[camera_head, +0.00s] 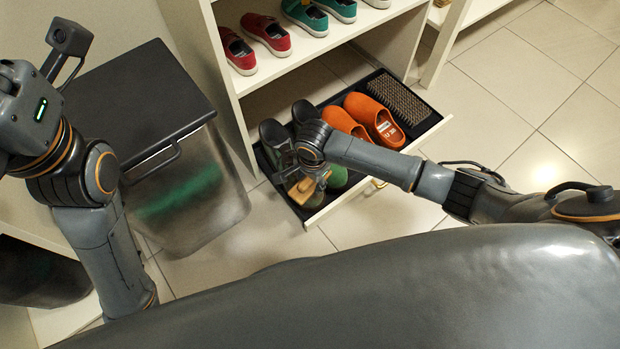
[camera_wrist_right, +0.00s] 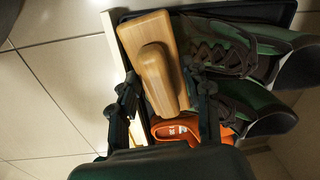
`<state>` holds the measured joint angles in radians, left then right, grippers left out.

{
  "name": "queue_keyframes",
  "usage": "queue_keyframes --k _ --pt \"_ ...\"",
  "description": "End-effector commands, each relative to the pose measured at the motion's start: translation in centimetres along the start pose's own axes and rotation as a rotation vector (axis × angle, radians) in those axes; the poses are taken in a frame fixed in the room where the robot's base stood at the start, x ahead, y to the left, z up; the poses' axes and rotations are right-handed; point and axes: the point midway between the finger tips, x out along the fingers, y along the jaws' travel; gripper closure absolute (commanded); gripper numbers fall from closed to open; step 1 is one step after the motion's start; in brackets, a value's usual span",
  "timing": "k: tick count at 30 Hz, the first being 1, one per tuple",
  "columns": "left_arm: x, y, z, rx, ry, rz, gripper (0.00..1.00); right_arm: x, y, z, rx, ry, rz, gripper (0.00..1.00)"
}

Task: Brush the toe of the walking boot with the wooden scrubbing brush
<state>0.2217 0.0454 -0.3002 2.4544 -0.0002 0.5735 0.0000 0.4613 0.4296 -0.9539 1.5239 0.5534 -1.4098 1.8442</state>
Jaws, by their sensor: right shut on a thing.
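The wooden scrubbing brush (camera_head: 301,191) is held by my right gripper (camera_head: 306,174), over the front left part of the pulled-out shoe tray. In the right wrist view the brush (camera_wrist_right: 158,70) lies between the fingers of the right gripper (camera_wrist_right: 162,98), its pale wooden block and raised handle showing. The dark green walking boots (camera_wrist_right: 222,45) lie close beside the brush in that view. In the head view a boot (camera_head: 337,176) is partly hidden by my gripper. I cannot tell whether the brush touches a boot toe.
Orange clogs (camera_head: 376,121) and a bristly mat (camera_head: 398,97) lie on the tray (camera_head: 431,124), right of the boots. Red shoes (camera_head: 266,34) stand on the shelf above. A lidded metal bin (camera_head: 190,190) stands left of the tray. Tiled floor is clear at right.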

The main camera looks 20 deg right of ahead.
Motion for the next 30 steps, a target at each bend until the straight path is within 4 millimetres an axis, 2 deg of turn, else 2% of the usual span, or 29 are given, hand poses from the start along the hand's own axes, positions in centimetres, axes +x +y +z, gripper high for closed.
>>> queue_keyframes --k 23,30 --pt "0.2 0.1 -0.1 0.001 0.009 0.006 0.67 1.0 0.0 0.0 0.001 0.0 -0.001 0.86" --pt "0.8 0.0 -0.3 0.0 0.018 0.002 0.67 0.7 0.3 -1.2 0.002 0.001 0.001 0.86"
